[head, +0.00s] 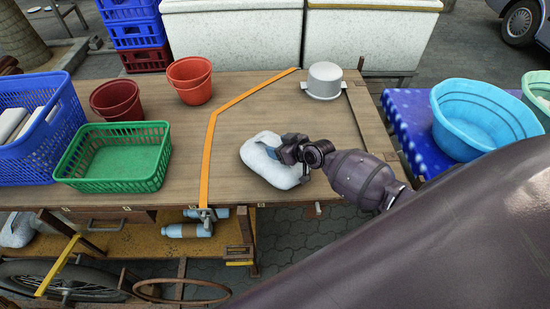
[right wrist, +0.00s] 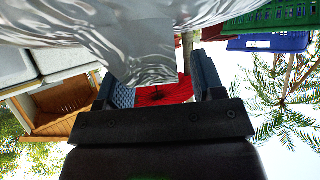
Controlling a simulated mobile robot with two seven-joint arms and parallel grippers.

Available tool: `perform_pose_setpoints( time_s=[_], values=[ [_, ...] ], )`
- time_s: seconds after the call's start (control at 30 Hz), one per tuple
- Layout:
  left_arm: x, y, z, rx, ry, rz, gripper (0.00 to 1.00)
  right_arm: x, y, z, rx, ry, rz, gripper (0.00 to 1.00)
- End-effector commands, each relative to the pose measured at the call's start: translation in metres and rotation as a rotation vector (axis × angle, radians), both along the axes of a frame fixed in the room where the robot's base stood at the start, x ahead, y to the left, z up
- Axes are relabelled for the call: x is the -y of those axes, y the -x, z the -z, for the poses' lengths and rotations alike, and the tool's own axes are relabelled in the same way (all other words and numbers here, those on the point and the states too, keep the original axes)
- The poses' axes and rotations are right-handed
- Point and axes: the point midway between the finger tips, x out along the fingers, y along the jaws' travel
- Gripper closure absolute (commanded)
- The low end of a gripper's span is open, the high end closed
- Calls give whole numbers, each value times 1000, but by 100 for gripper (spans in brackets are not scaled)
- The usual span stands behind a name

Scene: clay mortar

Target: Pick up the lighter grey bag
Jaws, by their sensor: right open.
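The light grey bag (head: 262,168) lies on the wooden table, right of the orange strap. My right gripper (head: 280,150) is over the bag's upper right part. In the right wrist view the shiny grey bag (right wrist: 145,45) fills the top and its edge reaches in front of the gap between the open fingers of the gripper (right wrist: 163,88). I cannot tell whether they touch it. Another greyish bag (head: 17,231) shows below the table at the left edge. My left gripper is not in view.
A metal pot (head: 324,82) stands behind the bag. Left of the orange strap (head: 208,150) are a green basket (head: 115,182), a blue basket (head: 50,105) and two red buckets. A blue tub (head: 475,120) stands at the right.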

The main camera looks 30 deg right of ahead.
Motion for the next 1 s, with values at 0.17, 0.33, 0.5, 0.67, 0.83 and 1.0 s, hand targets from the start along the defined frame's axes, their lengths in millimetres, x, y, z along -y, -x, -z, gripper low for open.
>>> perform_pose_setpoints(
  time_s=[0.17,0.33,0.5,0.67,0.83,1.0],
  values=[
    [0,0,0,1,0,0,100,-2,-4,3,0,-1,0,38],
    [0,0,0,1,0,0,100,-2,-4,2,0,-1,0,41],
    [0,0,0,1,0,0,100,-2,-4,2,0,0,0,67],
    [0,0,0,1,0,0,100,-2,-4,2,0,0,0,92],
    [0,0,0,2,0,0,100,-2,-4,2,0,0,0,100],
    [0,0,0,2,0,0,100,-2,-5,1,4,0,0,100]
  ],
)
